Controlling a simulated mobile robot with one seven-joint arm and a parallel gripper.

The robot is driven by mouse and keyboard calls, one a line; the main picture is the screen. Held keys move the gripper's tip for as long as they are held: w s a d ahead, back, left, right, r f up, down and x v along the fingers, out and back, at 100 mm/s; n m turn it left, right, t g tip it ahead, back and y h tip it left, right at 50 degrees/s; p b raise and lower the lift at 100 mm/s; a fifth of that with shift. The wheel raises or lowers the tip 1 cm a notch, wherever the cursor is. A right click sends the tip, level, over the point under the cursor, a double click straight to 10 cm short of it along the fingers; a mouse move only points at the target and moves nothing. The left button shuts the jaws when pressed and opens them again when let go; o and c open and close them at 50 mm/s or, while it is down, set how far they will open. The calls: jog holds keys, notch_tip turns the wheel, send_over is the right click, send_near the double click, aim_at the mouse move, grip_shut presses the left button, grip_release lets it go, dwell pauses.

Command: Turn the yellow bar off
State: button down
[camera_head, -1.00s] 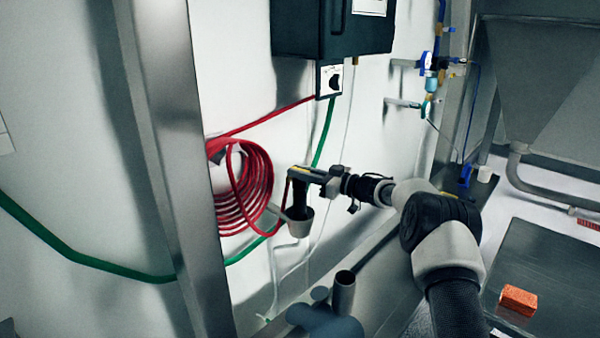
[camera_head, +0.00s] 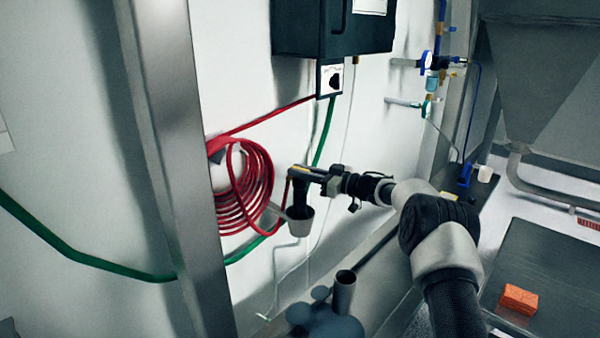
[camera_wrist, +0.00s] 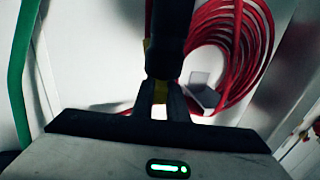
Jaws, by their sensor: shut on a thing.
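The yellow bar (camera_head: 299,171) shows as a small yellow patch at the tip of my gripper, on top of a dark upright fitting (camera_head: 301,197). In the wrist view, thin yellow strips of the bar (camera_wrist: 148,48) show beside and below a dark piece (camera_wrist: 173,38) in front of the jaws. My gripper (camera_head: 305,174) is shut on the bar; its fingers also show in the wrist view (camera_wrist: 161,100). The fingers and the dark piece hide most of the bar, so its angle is hard to tell. A grey cup (camera_head: 301,224) sits below the dark fitting.
A coiled red hose (camera_head: 240,190) hangs on the wall just left of my gripper. A green hose (camera_head: 322,145) runs behind. A metal post (camera_head: 170,150) stands at left. A dark box (camera_head: 330,30) hangs above. An orange block (camera_head: 518,299) lies at lower right.

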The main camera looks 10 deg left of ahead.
jog(key=shift+r, duration=0.1)
jog(key=c, duration=1.7)
grip_release()
jog(key=shift+c, duration=0.2)
jog(key=b+v, duration=0.1)
jog(key=v, duration=1.6)
jog(key=shift+d, duration=0.25)
